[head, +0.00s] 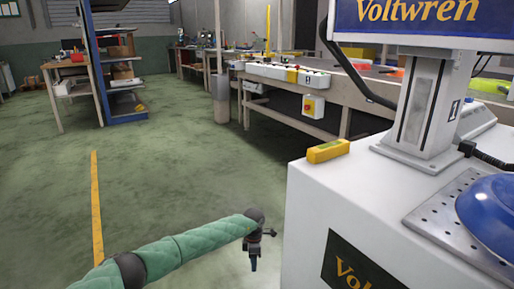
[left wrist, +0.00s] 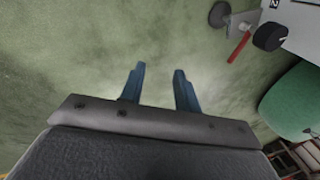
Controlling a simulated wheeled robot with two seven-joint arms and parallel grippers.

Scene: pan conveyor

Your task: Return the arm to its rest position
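My left arm, in a green sleeve, reaches in from the bottom left of the head view. My left gripper (head: 254,262) hangs pointing down over the floor, just left of the white machine (head: 318,200), apart from it in the picture. In the left wrist view the two blue fingers of the left gripper (left wrist: 158,69) stand apart with only green floor between them, so it is open and empty. My right gripper shows in neither view.
On the white machine are a yellow block (head: 328,151), a perforated metal plate (head: 425,221) and a blue rounded object (head: 490,208). A long workbench (head: 300,85) stands behind. Green floor with a yellow line (head: 96,205) is clear at left.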

